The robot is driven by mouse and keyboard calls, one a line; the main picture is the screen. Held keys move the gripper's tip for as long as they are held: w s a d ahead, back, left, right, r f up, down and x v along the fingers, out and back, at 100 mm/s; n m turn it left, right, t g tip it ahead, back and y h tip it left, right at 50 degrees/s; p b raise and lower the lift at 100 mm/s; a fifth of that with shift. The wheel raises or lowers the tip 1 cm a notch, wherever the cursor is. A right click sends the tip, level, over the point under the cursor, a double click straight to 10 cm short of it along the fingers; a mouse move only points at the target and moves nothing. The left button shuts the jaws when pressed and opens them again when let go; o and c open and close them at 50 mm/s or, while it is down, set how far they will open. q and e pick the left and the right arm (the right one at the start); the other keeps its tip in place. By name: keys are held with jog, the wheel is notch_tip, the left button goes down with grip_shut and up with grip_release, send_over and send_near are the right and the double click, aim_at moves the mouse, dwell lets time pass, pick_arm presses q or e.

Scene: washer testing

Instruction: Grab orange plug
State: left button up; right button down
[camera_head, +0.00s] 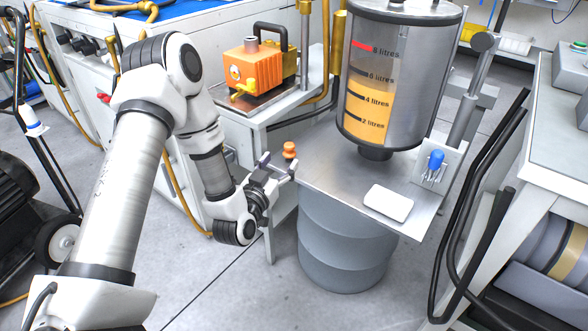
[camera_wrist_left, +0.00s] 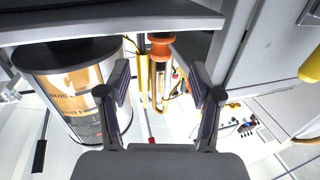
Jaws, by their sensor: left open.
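The orange plug (camera_head: 289,150) is a small, knobbed piece at the left edge of the metal table (camera_head: 325,160). In the left wrist view, the plug (camera_wrist_left: 160,45) shows beyond the fingertips, between the two fingers and near the grey slab edge at the top. My left gripper (camera_head: 279,163) is open and empty, just in front of the plug in the head view. In the left wrist view, its two dark fingers (camera_wrist_left: 160,78) are spread wide with a gap around the plug's line. I cannot tell whether a finger touches it. My right gripper is not in view.
An orange pump (camera_head: 258,68) stands on a side bench. A grey drum (camera_head: 345,245) is below.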

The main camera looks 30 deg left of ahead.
aim_at(287, 150)
pick_arm(q)
jog(key=w, duration=0.2)
jog(key=w+a+b, duration=0.1)
jog(key=w, duration=0.1)
jog(key=w+b, duration=0.1)
jog(key=w, duration=0.1)
jog(key=shift+w+a+r, duration=0.15)
jog(key=shift+w+r, duration=0.1)
jog(key=shift+w, duration=0.1)
jog(key=c, duration=1)
